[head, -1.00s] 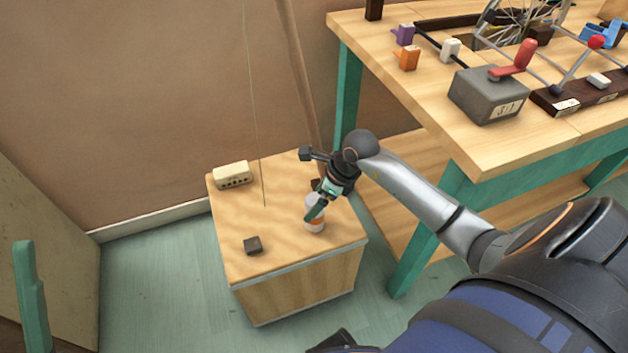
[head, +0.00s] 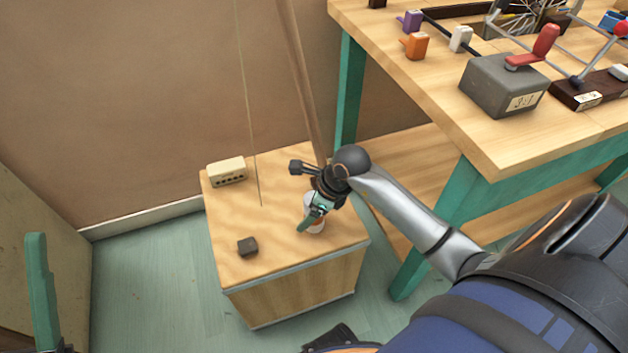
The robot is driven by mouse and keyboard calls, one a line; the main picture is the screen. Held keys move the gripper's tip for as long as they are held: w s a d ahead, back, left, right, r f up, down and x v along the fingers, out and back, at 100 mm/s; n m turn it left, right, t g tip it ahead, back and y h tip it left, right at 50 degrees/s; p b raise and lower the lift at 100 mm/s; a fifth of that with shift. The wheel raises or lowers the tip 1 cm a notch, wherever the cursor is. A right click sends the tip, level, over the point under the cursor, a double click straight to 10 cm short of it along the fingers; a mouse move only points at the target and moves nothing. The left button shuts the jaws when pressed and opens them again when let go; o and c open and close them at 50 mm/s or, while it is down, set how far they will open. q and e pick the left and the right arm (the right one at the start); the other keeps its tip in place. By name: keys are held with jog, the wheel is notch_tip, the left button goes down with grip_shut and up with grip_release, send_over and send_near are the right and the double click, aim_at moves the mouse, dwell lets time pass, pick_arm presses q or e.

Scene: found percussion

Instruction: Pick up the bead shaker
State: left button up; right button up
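The bead shaker, a small pale upright cylinder (head: 318,226), stands on the front right part of a wooden box top (head: 285,250). My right gripper (head: 312,216) is at the shaker, reaching down from above. Its green finger crosses in front of the shaker and hides much of it. The other finger is hidden, so I cannot tell whether the gripper is closed on it. A green finger, apparently of my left gripper (head: 42,290), shows at the lower left edge, far from the shaker; its opening cannot be seen.
A cream block with holes (head: 227,172) and a small dark block (head: 247,247) are on the box top. A pole (head: 300,80) and a thin string (head: 248,110) stand behind. A workbench (head: 430,85) with a grey weight (head: 500,88) is at right.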

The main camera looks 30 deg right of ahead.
grip_shut()
dwell(0.4)
